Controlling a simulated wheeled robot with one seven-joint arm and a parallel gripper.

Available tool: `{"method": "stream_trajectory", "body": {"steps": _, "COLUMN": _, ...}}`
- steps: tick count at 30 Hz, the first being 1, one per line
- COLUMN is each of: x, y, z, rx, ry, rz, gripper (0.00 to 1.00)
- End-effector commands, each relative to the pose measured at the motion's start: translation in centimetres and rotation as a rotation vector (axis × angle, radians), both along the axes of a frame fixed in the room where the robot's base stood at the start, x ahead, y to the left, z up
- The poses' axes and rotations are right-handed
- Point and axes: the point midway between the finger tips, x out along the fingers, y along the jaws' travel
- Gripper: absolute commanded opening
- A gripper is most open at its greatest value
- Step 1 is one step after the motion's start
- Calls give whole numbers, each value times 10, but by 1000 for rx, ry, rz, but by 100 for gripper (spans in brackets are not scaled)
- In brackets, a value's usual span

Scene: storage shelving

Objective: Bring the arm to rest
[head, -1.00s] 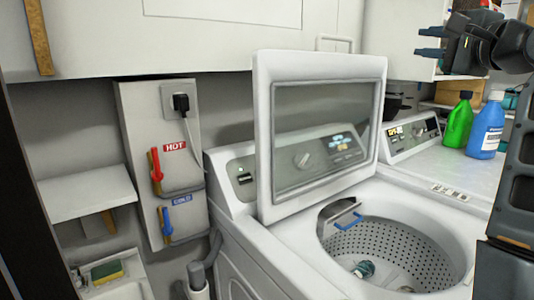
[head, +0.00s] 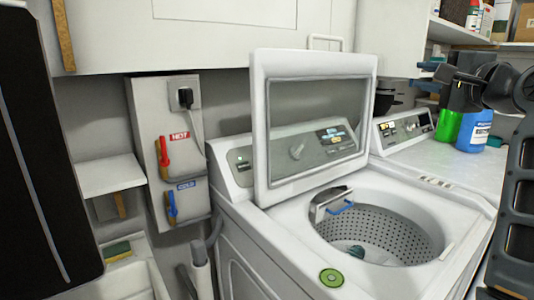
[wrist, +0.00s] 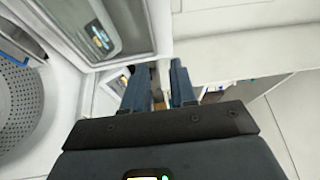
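My gripper (head: 430,76) is raised at the upper right of the head view, in front of the shelf and above the second machine. Its blue fingers (wrist: 157,85) stand apart in the wrist view, with nothing seen between them. The wrist view also shows the white lid frame and drum of the washer to the left of the fingers. My dark arm reaches in from the right edge of the head view. The arm overlaps the bottles in the picture; I cannot tell the distance between them.
The washer lid (head: 315,115) stands open over the drum (head: 385,235). A green disc (head: 331,277) shows at the washer's front rim. A green bottle (head: 448,128) and a blue bottle (head: 475,132) stand at right. A tall black panel (head: 45,170) fills the left edge.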

Motion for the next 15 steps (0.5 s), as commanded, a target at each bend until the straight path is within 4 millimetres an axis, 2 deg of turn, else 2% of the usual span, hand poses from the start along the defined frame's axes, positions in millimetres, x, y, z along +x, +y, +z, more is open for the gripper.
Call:
{"method": "stream_trajectory", "body": {"steps": 8, "x": -12, "y": 2, "z": -80, "rx": -100, "ry": 28, "rz": -55, "gripper": 26}}
{"method": "stream_trajectory", "body": {"steps": 11, "x": -25, "y": 4, "z": -124, "rx": -163, "ry": 44, "rz": -82, "gripper": 26}}
{"method": "stream_trajectory", "body": {"steps": 15, "x": -51, "y": 8, "z": -187, "rx": -272, "ry": 66, "rz": -119, "gripper": 26}}
